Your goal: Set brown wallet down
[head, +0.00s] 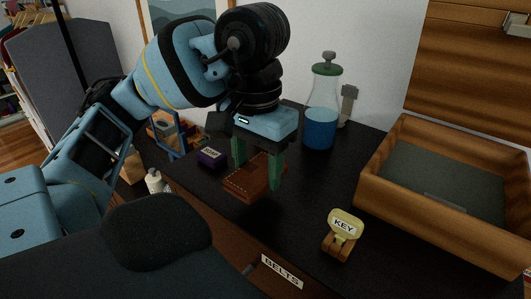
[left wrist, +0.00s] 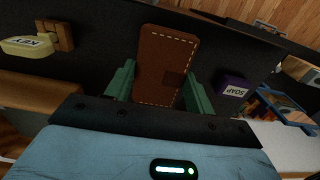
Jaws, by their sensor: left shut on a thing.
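The brown wallet (head: 254,178) is a flat brown rectangle with pale stitching. In the head view it is between the green fingers of my left gripper (head: 257,180), over the black desktop. In the left wrist view the wallet (left wrist: 165,65) lies between both fingertips of the left gripper (left wrist: 160,90), which is shut on it. I cannot tell for certain whether the wallet touches the desktop. My right gripper is not in view.
A purple soap box (head: 211,158) sits just left of the wallet. A wooden stand with a KEY label (head: 342,228) is at front right. A flask of blue liquid (head: 321,115) stands behind. A wooden tray (head: 380,195) fills the right.

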